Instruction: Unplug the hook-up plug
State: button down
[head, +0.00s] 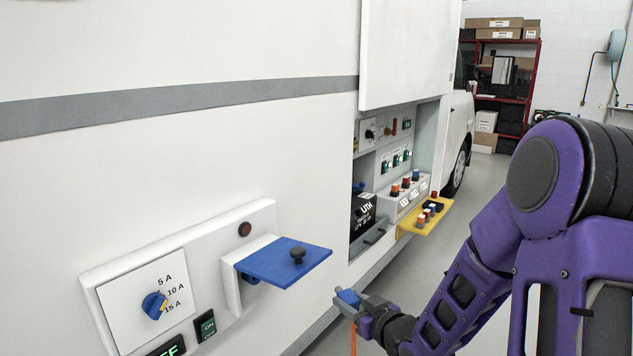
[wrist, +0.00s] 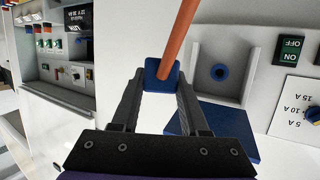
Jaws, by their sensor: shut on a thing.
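The blue hook-up plug (head: 347,297) with its orange cable (head: 353,340) is held in my gripper (head: 360,308), away from the van wall. In the wrist view the plug (wrist: 153,72) sits between the fingertips of my gripper (wrist: 160,85), and the cable (wrist: 182,35) runs up from it. The inlet box (head: 232,285) is on the wall to the left, its blue lid (head: 285,262) raised. The wrist view shows the round blue socket (wrist: 220,72) inside the box, empty and apart from the plug.
Beside the inlet are a current dial (head: 154,305) and a green-lit ON switch (head: 205,326). An open service bay (head: 385,190) with a yellow shelf (head: 425,222) lies farther along the van. A red rack (head: 505,75) stands behind. Floor beside the van looks clear.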

jog(key=d+f+m+t+h+p, duration=0.1)
jog(key=d+f+m+h, duration=0.4)
jog(key=d+h, duration=0.1)
jog(key=shift+d, duration=0.35)
jog(key=shift+w, duration=0.1)
